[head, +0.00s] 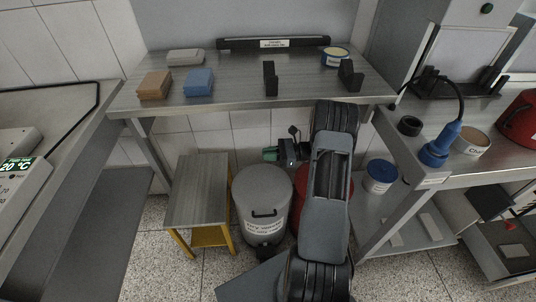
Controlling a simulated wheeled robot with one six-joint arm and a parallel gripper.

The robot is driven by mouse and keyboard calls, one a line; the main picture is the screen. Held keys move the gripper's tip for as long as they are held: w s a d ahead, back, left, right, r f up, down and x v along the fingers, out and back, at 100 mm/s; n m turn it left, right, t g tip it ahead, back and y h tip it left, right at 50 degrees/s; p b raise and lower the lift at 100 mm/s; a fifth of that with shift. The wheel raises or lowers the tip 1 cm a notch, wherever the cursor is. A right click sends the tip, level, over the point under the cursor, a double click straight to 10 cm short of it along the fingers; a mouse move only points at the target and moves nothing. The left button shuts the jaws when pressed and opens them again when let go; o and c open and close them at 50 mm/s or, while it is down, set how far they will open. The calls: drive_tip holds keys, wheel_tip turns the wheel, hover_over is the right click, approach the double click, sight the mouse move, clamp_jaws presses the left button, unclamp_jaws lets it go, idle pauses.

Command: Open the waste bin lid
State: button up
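A round grey waste bin (262,208) stands on the speckled floor under the steel table. Its lid (262,183) looks closed. A dark handle and a white label are on its front, and a dark part, perhaps a pedal, is at its foot. My arm reaches up and folds back, with my gripper (271,154) above the bin's back edge, apparently apart from the lid. The fingers are too small and dark to tell whether they are open. A red bin (298,183) to the right is mostly hidden by my arm.
A small stool with yellow legs (199,190) stands close to the left of the bin. The steel table (228,94) above holds sponges and dark holders. A blue-lidded tub (380,171) sits on the right shelf.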

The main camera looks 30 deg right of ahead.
clamp_jaws()
idle(0.4)
drive_tip(key=shift+c, duration=0.7)
unclamp_jaws()
drive_tip(key=o, duration=0.7)
drive_tip(key=v, duration=1.4)
drive_tip(key=shift+a, duration=0.1)
